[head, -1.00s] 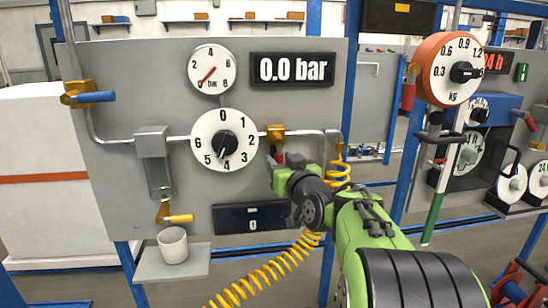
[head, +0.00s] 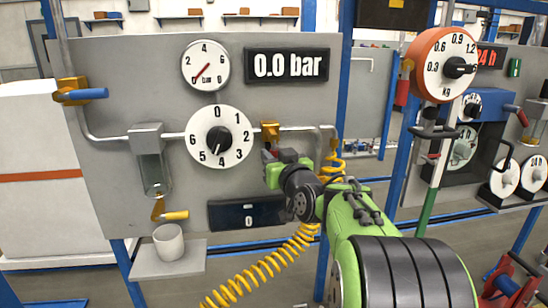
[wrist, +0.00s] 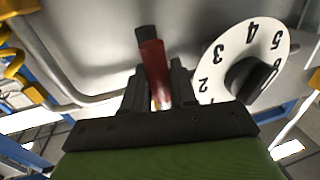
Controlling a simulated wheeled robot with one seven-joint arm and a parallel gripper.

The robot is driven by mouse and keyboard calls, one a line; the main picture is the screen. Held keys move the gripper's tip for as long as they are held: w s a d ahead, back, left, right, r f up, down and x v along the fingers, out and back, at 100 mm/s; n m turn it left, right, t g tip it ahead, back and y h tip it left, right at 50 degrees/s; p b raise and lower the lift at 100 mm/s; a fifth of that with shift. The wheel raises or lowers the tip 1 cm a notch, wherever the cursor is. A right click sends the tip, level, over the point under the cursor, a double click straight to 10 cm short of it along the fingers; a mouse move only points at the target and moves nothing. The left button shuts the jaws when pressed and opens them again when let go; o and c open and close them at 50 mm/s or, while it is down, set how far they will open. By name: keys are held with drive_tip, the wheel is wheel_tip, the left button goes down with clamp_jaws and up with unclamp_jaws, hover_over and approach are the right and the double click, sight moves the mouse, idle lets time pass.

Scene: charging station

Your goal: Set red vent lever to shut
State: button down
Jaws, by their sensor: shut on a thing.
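The red vent lever (wrist: 152,62) has a dark end and shows between my fingers in the wrist view, tilted slightly left. My gripper (wrist: 159,82) is shut on it, one dark finger on each side. In the head view my gripper (head: 272,158) is at the grey panel, just below the brass valve fitting (head: 270,131) on the pipe, and mostly hides the lever. The round white regulator dial (head: 219,138) is left of it, its black knob pointing down and slightly left. The gauge (head: 205,65) and the display (head: 287,65) read about 0 bar.
A blue-handled valve (head: 85,95) is at the panel's left. A yellow-handled tap (head: 174,215) hangs above a white cup (head: 168,242). A yellow coiled hose (head: 245,280) runs below my arm. An orange-rimmed kg scale (head: 446,66) stands to the right.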

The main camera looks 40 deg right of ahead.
drive_tip(key=shift+s+d+f+n+b, duration=0.1)
drive_tip(key=shift+d+n+b, duration=0.1)
drive_tip(key=shift+n+b, duration=0.4)
drive_tip(key=shift+s+d+n+b, duration=0.1)
drive_tip(key=shift+d+n+b, duration=0.05)
drive_tip(key=shift+n+b, duration=0.4)
drive_tip(key=shift+s+d+r+n+g+h+b, duration=0.25)
drive_tip(key=shift+d+r+n+g+h+b, duration=0.45)
drive_tip(key=shift+n, duration=1.5)
drive_tip(key=shift+s+d+r+n+g+h+b, duration=0.1)
drive_tip(key=shift+s+d+r+n+g+b, duration=0.2)
drive_tip(key=shift+r+n+b, duration=1.3)
drive_tip(key=shift+s+d+n+g+h+b, duration=0.2)
drive_tip(key=shift+d+n+g+h+b, duration=0.3)
drive_tip(key=shift+n, duration=2.35)
drive_tip(key=shift+d, duration=0.1)
drive_tip(key=c, duration=1.1)
unclamp_jaws()
drive_tip(key=shift+o, duration=0.2)
